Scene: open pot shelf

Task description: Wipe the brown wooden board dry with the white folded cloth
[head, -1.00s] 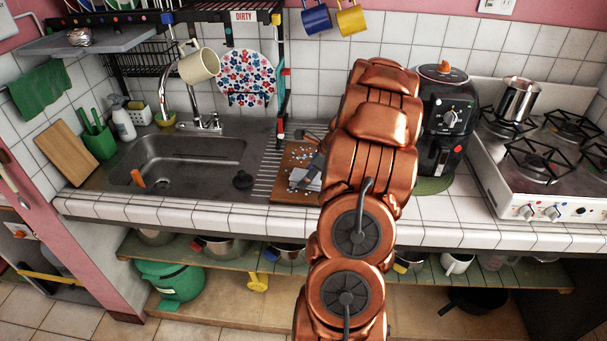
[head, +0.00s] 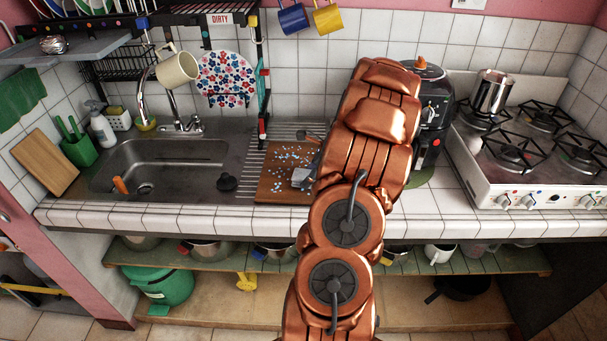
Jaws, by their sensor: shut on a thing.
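The brown wooden board (head: 270,185) lies on the counter right of the sink, in the head view. Many pale blue-white drops dot its surface, mostly on the middle and upper part. My gripper (head: 305,170) is low over the board's right side and is partly hidden by my copper arm. It is shut on the white folded cloth (head: 300,179), which shows as a small pale patch at or just above the board. I cannot tell whether the cloth touches the wood. The arm hides the board's right end.
A black air fryer (head: 433,110) and a white stove (head: 530,185) stand to the right. A dish rack (head: 190,22) and hanging mugs (head: 328,18) are above.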

